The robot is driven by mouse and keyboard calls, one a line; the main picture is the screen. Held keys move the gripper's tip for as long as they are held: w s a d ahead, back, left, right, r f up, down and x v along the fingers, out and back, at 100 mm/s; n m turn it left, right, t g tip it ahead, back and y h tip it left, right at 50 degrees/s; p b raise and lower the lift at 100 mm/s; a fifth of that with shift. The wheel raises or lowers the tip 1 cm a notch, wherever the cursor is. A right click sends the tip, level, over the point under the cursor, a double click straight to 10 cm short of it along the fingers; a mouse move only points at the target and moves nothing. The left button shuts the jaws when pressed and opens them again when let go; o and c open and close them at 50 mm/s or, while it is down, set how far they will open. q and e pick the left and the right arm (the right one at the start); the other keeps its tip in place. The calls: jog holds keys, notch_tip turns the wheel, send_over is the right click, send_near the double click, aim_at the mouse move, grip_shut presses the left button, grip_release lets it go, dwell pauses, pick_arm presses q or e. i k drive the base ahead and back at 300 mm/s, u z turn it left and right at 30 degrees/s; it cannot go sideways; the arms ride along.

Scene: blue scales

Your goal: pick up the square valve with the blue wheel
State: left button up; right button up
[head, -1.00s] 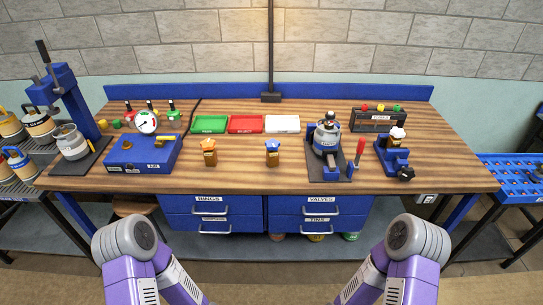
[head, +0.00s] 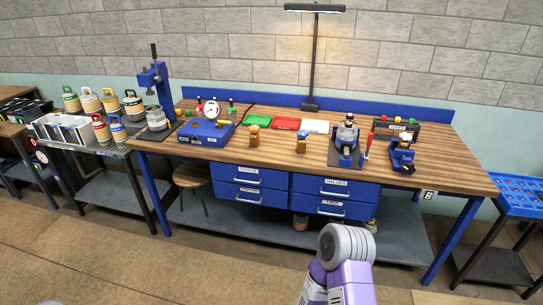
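Two small brass-coloured valves stand near the front edge of the workbench (head: 255,160). The right one (head: 302,143) seems to have a blue wheel on top; it is too small here to tell its body shape. The left one (head: 253,135) has an orange wheel. Both stand apart from other things, above the drawers. Neither of my grippers is in view. A purple and grey link of my arm shows at the bottom, well short of the bench.
A blue press (head: 158,85) and a gauge box (head: 206,132) stand left of the valves. Green, red and white trays (head: 286,124) lie behind them. A blue fixture (head: 346,145) stands to the right. Gas canisters (head: 109,101) fill a left side table. Open floor (head: 180,265) lies in front.

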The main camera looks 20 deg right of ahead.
aim_at(301, 144)
jog(key=z, duration=0.7)
jog(key=i, duration=0.6)
jog(key=z, duration=0.7)
jog(key=i, duration=1)
jog(key=u, duration=0.35)
